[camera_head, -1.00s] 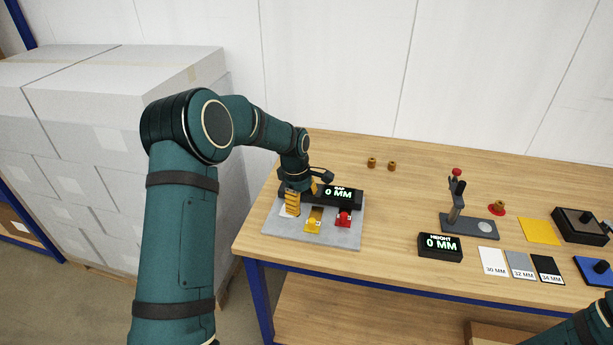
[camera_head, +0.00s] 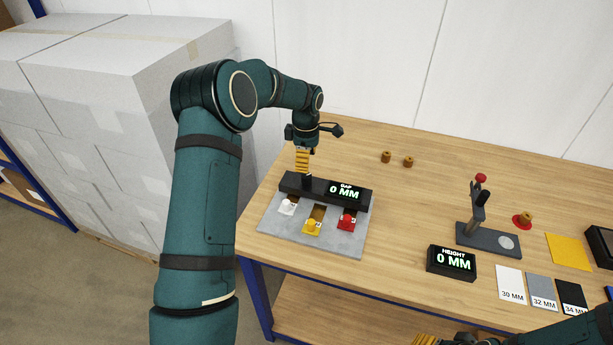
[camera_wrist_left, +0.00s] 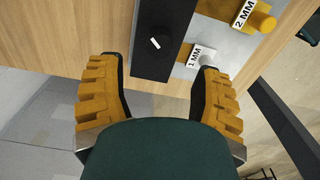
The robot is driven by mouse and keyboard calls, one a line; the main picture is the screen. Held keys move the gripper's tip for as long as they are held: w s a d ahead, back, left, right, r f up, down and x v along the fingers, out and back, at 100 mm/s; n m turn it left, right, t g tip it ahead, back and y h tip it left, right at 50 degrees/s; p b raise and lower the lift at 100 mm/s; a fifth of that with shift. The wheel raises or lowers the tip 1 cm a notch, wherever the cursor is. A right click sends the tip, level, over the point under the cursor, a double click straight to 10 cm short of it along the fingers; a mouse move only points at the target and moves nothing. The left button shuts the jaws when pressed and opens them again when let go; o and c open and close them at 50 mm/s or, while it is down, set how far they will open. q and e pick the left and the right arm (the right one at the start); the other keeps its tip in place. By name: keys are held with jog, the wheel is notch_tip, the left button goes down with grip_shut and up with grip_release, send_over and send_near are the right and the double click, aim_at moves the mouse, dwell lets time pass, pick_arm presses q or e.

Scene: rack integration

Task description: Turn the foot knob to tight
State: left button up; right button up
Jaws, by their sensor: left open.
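A grey plate (camera_head: 272,222) carries a black bar (camera_head: 325,183) with a display reading GAP 0 MM. A small black knob (camera_head: 307,182) stands on the bar's left part. The left wrist view shows this knob (camera_wrist_left: 156,43) from above with a white mark, off the fingertips and between their lines. My left gripper (camera_head: 303,166) is above and behind the knob, pointing down. Its yellow ridged fingers (camera_wrist_left: 160,66) are wide apart with nothing between them. My right gripper (camera_head: 428,340) shows only as a bit of yellow at the bottom edge.
White (camera_head: 287,207), yellow (camera_head: 312,227) and red (camera_head: 347,222) gauge pieces sit on the plate. Two brown knobs (camera_head: 397,160) lie behind. A stand (camera_head: 487,236) and HEIGHT display (camera_head: 452,262) are right. Stacked white boxes (camera_head: 90,100) are left.

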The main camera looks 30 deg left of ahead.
aim_at(306, 176)
pick_arm(q)
notch_tip(306, 176, down, 7)
jog(key=shift+f, duration=0.1)
jog(key=shift+c, duration=0.2)
grip_shut()
